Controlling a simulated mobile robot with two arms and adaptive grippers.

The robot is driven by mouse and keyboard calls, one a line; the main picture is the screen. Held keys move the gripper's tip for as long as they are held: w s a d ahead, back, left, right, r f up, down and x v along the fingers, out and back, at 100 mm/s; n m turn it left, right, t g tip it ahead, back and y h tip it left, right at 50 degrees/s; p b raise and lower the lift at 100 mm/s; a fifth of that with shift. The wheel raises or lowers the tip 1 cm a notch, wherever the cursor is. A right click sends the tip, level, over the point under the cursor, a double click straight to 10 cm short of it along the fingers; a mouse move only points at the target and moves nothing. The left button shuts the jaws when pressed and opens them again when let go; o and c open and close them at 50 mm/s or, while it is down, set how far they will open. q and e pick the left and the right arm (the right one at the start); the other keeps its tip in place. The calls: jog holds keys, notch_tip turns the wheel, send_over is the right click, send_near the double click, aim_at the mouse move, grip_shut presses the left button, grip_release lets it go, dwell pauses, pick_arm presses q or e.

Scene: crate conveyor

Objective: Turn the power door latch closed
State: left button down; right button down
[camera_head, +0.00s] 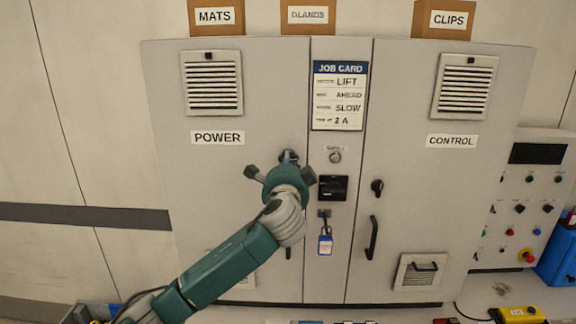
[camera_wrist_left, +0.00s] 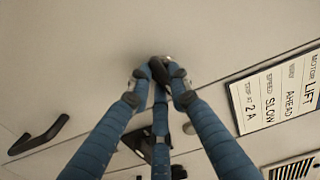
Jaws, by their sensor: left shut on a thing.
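The power door (camera_head: 200,230) is the grey cabinet door on the left, under the POWER label (camera_head: 217,138). Its small dark latch (camera_head: 289,155) shows just above my left gripper in the head view; the gripper covers much of it. In the left wrist view the black latch (camera_wrist_left: 158,72) lies between the blue fingers. My left gripper (camera_wrist_left: 160,76) is shut on it, fingertips close to the door face. I cannot tell the latch's exact angle. My right gripper is in neither view.
Right of the latch are a black switch (camera_head: 333,188), a blue padlock (camera_head: 325,244) and the job card (camera_head: 339,95). The control door has its own latch (camera_head: 377,187) and handle (camera_head: 372,237). Boxes stand on top, such as MATS (camera_head: 216,17). A control panel (camera_head: 535,200) stands at right.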

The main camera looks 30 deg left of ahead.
pick_arm(q)
jog(key=n+b, duration=0.4)
jog(key=n, duration=0.4)
jog(key=n+b, duration=0.4)
jog(key=n, duration=0.4)
jog(key=shift+w+d+r+n, duration=0.1)
jog(key=shift+d+r+n, duration=0.1)
jog(key=shift+n, duration=0.2)
dwell(0.4)
jog(key=c, duration=1.6)
grip_release()
jog(key=v, duration=1.2)
